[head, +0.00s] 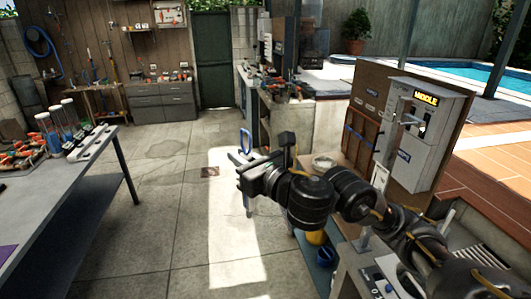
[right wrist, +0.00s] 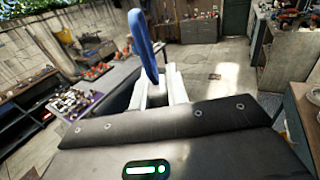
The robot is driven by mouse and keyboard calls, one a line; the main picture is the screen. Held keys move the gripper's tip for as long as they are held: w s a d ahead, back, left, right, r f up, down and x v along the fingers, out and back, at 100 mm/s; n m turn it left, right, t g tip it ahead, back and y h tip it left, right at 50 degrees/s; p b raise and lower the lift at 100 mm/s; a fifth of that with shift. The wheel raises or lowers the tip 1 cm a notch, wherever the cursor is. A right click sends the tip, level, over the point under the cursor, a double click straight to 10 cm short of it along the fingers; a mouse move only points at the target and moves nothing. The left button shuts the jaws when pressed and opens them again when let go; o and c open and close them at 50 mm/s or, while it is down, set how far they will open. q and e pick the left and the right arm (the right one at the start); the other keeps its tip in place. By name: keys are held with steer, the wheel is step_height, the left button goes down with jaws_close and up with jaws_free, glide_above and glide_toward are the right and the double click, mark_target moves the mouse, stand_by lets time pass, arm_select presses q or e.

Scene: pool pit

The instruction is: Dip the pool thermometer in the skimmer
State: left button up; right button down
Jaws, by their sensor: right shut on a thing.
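My right gripper (head: 242,163) is shut on a blue looped object, which I take to be the pool thermometer (head: 246,140). Its blue loop stands up above the fingers in the head view. In the right wrist view the blue part (right wrist: 145,45) rises between the pale fingers (right wrist: 160,88). The gripper holds it in the air over the concrete floor. A pale round rim (head: 323,162), perhaps the skimmer, shows to the right of the gripper, apart from it. Its inside is hard to make out. My left gripper is not in view.
A grey box labelled MIDDLE (head: 426,98) is on a brown board (head: 372,90) at right. A grey workbench (head: 70,185) with tools and bottles stands at left. The middle floor is clear.

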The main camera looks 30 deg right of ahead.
steer(key=s+d+f+n+y+b, duration=0.1)
steer(key=s+f, duration=0.4)
steer(key=f, duration=0.9)
steer(key=s+d+f+n+g+y+b, duration=0.1)
steer(key=s+f+b, duration=0.4)
steer(key=f, duration=0.8)
steer(key=shift+d+f+n+g+y, duration=0.3)
steer(key=shift+d+f+y, duration=0.1)
steer(key=shift+d+y, duration=0.45)
